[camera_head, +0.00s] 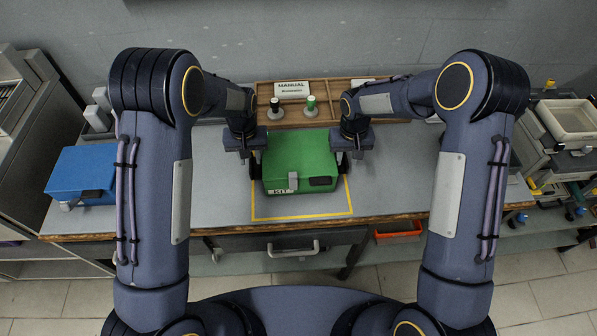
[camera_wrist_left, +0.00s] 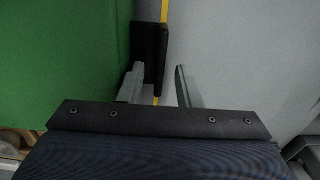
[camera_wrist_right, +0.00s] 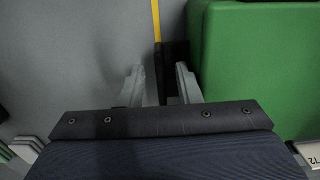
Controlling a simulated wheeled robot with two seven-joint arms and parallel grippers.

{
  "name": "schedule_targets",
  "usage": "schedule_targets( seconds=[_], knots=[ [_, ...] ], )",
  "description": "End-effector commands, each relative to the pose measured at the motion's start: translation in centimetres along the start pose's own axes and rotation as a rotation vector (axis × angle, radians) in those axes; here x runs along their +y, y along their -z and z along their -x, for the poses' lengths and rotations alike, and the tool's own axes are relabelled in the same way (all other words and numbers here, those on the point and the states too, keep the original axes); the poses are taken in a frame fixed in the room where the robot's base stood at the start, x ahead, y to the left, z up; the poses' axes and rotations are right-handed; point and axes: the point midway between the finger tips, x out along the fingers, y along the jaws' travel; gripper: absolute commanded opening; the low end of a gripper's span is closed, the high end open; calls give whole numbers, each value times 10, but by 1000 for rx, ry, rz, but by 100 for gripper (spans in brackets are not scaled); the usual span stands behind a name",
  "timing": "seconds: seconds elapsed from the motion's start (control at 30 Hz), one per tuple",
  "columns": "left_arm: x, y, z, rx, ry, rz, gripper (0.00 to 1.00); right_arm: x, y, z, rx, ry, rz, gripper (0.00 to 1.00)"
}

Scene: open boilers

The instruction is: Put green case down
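The green case (camera_head: 300,160) rests upright on the table, inside the yellow outlined square (camera_head: 302,217). It has a grey latch and a "KIT" label in front and a black handle on each side. My left gripper (camera_head: 248,160) is at the case's left side; in its wrist view the fingers (camera_wrist_left: 160,86) are apart, with the black left handle (camera_wrist_left: 150,50) close to the finger nearer the case. My right gripper (camera_head: 350,160) is at the right side; its fingers (camera_wrist_right: 160,84) are also apart, with the black right handle (camera_wrist_right: 175,65) near the case-side finger. Neither finger pair looks closed on a handle.
A blue case (camera_head: 80,175) stands on the table at the left. A wooden tray (camera_head: 328,112) with a "MANUAL" sign (camera_head: 291,89) and knobbed items is behind the green case. An orange bin (camera_head: 398,232) is under the table edge. The table right of the square is clear.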

Motion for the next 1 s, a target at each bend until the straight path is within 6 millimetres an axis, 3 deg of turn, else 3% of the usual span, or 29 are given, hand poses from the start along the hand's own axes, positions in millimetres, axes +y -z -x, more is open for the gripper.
schedule_targets(
  seconds=[0.5, 0.77, 1.0],
  knots=[
    [0, 1, 98, 4, -1, 0, 31, 0, 0, 0, 0, 0, 0, 31],
    [0, 0, 115, 2, 0, 0, 31, 0, 1, 7, 2, 0, 0, 31],
    [0, 0, 115, 1, 0, 0, 31, 0, 1, 50, 6, 1, 0, 31]
  ],
)
